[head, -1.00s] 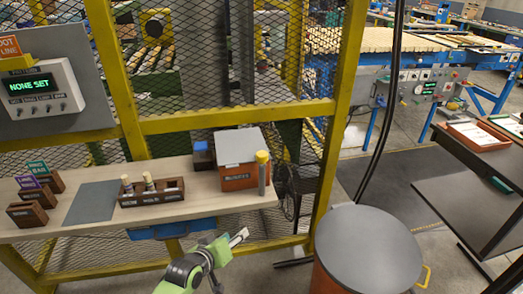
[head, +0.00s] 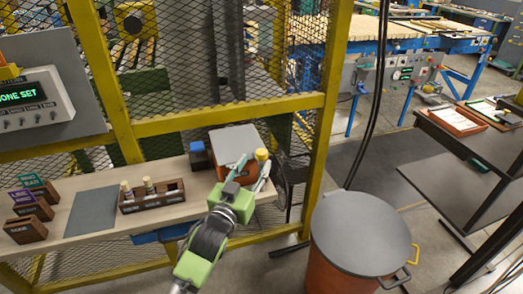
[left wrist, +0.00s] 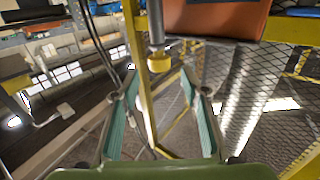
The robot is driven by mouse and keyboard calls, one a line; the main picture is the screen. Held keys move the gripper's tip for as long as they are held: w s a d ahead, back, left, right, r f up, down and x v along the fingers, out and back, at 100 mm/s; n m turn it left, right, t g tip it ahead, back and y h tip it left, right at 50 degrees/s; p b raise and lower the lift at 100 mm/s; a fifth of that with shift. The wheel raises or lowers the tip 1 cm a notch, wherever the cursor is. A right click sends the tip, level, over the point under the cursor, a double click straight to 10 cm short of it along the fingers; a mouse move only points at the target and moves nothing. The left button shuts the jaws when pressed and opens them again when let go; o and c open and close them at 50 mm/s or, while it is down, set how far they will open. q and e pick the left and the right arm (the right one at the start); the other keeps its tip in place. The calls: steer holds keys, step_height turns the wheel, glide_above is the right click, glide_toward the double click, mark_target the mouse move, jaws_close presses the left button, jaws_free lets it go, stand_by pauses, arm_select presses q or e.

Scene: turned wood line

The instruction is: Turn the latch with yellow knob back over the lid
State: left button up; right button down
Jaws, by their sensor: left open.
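The orange box with its grey lid (head: 233,138) stands at the right end of the bench, the lid lying on top. The latch's yellow knob (head: 262,154) shows at the box's right front corner. My left gripper (head: 252,170) is open in front of the box, beside the knob, and hides much of the box front and latch. In the left wrist view, the yellow knob (left wrist: 159,62) sits on a grey post beside the orange box (left wrist: 215,18). It lies between the lines of the two open fingers, beyond their tips. My right gripper is not in view.
A wooden rack (head: 151,196) with bottles, a grey mat (head: 92,211) and small wooden holders (head: 27,229) stand left on the bench. A blue item (head: 199,155) stands beside the box. A yellow-framed mesh fence is behind. A grey-lidded drum (head: 360,232) stands at right.

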mark_target(259, 156)
arm_select(q)
steer(key=x, duration=0.6)
steer(key=shift+w+d+p, duration=0.1)
steer(key=shift+w+p, duration=0.1)
steer(key=shift+p, duration=0.2)
steer(key=c, duration=1.1)
